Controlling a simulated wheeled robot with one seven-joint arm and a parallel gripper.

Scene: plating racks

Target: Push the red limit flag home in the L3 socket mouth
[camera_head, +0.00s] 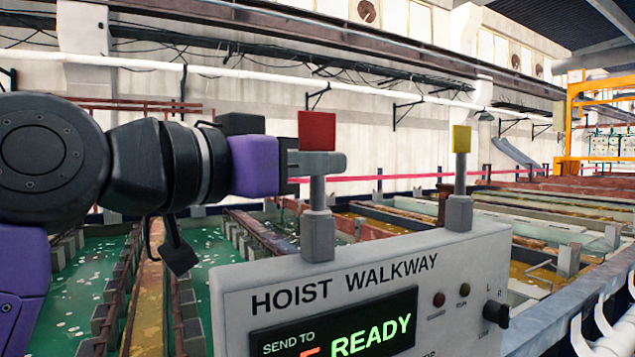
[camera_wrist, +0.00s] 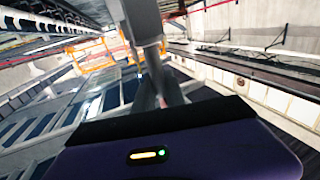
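The red limit flag (camera_head: 317,130) is a red block on a grey stem, upright in the head view. Its stem reaches down to the mouth of a grey socket (camera_head: 318,238) at the console's left end. How deep the stem sits in that mouth cannot be told, and no L3 label is readable. My gripper (camera_head: 322,164) comes in level from the left, its grey fingers closed around the stem just under the red block. In the wrist view, the fingers (camera_wrist: 158,85) converge on a grey upright piece; the red block is not seen there.
The console (camera_head: 340,280) reads HOIST WALKWAY and READY. A yellow flag (camera_head: 461,139) stands in a second socket (camera_head: 459,212) to the right, with clear space between. A black knob (camera_head: 496,314) is on the console's right. Tanks with green and brown liquid lie behind.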

